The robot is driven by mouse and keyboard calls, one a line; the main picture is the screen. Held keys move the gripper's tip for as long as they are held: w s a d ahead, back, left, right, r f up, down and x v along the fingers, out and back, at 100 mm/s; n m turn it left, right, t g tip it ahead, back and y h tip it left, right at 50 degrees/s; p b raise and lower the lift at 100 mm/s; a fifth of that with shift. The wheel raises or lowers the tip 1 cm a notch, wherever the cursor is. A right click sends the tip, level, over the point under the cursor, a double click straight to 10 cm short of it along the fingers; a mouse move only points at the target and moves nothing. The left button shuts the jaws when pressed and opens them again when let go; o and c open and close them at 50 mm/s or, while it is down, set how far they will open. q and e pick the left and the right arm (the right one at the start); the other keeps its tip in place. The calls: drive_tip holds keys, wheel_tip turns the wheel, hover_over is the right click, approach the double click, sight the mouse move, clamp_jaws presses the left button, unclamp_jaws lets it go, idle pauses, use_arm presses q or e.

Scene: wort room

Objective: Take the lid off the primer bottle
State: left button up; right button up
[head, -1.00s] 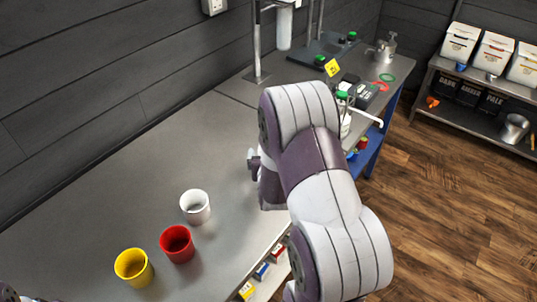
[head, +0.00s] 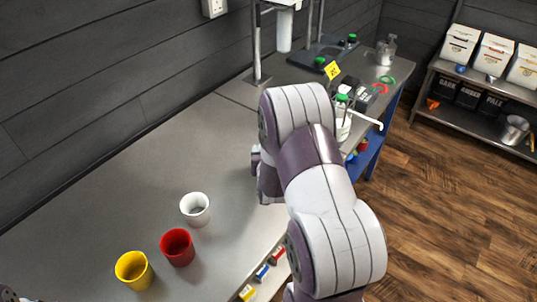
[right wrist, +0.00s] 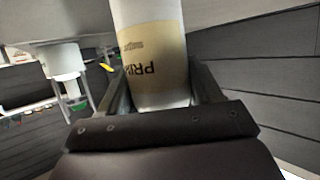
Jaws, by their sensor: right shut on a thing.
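The primer bottle (right wrist: 150,55) fills the middle of the right wrist view, a pale bottle with a beige label on which "PRI" reads upside down. My right gripper (right wrist: 160,98) is shut on it, a finger on each side. Its lid is not visible in that view; the bottle's far end runs out of the top of the picture. In the head view my right arm hides the right gripper and the bottle it holds. My left gripper is not recognisable in the head view; only a dark piece of my left side shows at the bottom left corner.
White (head: 195,209), red (head: 177,247) and yellow (head: 133,270) cups stand on the grey counter (head: 110,190). A pump bottle (head: 385,52) is farther back. The counter's middle left is clear.

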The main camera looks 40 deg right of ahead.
drive_tip(key=s+d+r, duration=0.7)
drive_tip(key=s+r, duration=0.2)
drive_tip(key=r, duration=0.1)
drive_tip(key=shift+d+r+b, duration=0.15)
drive_tip(key=shift+d+b, duration=0.1)
drive_tip(key=shift+b, duration=0.2)
drive_tip(key=o, duration=0.3)
drive_tip(key=c, duration=0.6)
